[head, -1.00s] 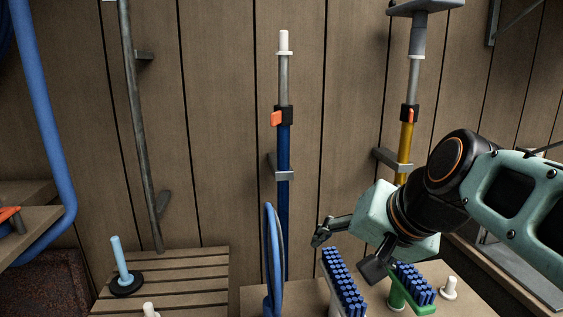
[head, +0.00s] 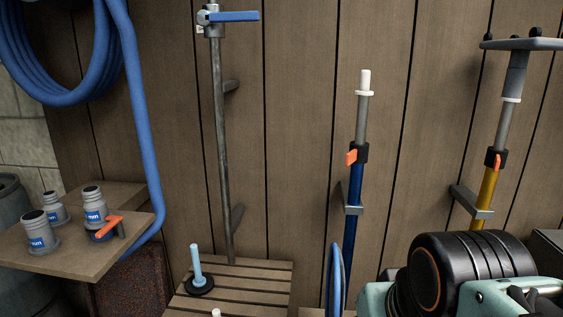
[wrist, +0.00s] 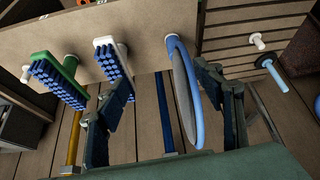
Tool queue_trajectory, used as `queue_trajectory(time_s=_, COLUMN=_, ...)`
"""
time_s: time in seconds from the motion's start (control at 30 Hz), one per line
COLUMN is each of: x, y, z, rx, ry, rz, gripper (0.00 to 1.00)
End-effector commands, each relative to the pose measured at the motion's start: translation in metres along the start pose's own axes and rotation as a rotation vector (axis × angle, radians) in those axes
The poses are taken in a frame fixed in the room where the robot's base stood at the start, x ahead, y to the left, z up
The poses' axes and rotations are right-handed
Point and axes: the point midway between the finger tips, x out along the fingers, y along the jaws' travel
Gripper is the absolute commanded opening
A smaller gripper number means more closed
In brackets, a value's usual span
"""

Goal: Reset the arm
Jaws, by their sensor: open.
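My arm (head: 465,272) shows at the lower right of the head view, with a black joint and pale green links. The gripper itself is out of that view or hidden. In the wrist view my gripper (wrist: 157,86) is open, its two dark fingers spread apart, with nothing held between them. Beyond the fingers are a white brush with blue bristles (wrist: 113,66) and a blue-rimmed disc (wrist: 186,92). A green brush (wrist: 68,80) is to the left. Whether the fingers touch any of these I cannot tell.
A blue pole (head: 354,190) and a yellow pole (head: 487,190) stand against the plank wall. A slatted bench (head: 272,283) carries a light-blue-handled plunger (head: 197,270). At left, a shelf (head: 75,262) holds several grey fittings below a blue hose (head: 140,110).

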Motion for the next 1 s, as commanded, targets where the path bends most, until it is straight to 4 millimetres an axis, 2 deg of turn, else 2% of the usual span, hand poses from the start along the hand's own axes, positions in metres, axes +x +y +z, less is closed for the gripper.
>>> queue_trajectory(time_s=0.03, x=-0.025, y=0.000, z=-0.013, rx=0.001, ry=0.000, rz=0.000, gripper=0.62)
queue_trajectory(time_s=0.6, x=-0.155, y=0.000, z=-0.083, rx=0.001, ry=0.000, rz=-0.001, gripper=0.62)
queue_trajectory(time_s=0.8, x=-0.182, y=0.000, z=-0.097, rx=0.001, ry=0.000, rz=-0.001, gripper=0.62)
queue_trajectory(time_s=1.0, x=-0.187, y=0.000, z=-0.100, rx=0.001, ry=0.000, rz=-0.001, gripper=0.62)
